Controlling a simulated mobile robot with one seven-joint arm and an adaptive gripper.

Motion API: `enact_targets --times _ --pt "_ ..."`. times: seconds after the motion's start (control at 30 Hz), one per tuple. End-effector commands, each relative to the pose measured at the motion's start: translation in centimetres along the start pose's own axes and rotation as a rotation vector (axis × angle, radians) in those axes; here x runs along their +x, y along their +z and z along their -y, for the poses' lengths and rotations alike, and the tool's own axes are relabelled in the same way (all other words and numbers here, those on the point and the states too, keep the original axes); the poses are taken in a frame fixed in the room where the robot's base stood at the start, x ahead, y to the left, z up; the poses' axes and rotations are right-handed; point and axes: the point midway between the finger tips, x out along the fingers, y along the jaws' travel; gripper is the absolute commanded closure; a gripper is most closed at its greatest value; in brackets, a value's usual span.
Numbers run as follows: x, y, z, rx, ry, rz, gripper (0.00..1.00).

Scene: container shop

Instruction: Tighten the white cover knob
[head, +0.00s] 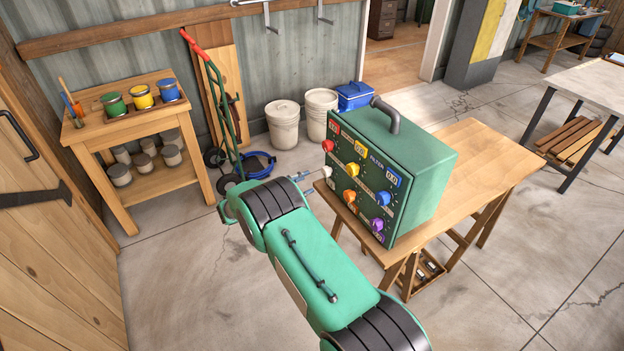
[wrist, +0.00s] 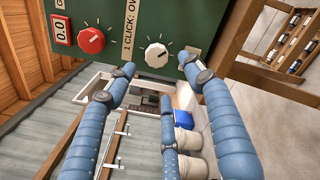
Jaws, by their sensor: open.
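The white cover knob (wrist: 157,55) is on the front panel of the green box (wrist: 130,12). It is round with a dark pointer line and tick marks around it. In the head view the white knob (head: 327,171) is at the panel's left edge, below the red knob. My gripper (wrist: 157,65) is open, its blue fingers pointing at the panel with one tip on each side of the white knob. Gaps show between the fingertips and the knob. In the head view my gripper (head: 303,177) is small, just left of the panel, and partly hidden by my arm.
A red knob (wrist: 91,41) sits beside the white one. Yellow, orange and purple knobs share the panel. The box stands on a wooden table (head: 470,165). A paint stand (head: 130,108), a hand truck (head: 214,85) and white buckets (head: 283,122) stand behind. The concrete floor is mostly clear.

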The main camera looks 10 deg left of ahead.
Motion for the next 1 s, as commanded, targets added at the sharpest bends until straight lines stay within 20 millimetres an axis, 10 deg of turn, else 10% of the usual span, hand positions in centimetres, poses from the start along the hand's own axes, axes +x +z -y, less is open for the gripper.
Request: enact_targets --times 1.0 --pt "-1.7 1.0 -0.3 0.009 -0.021 -0.008 0.47"
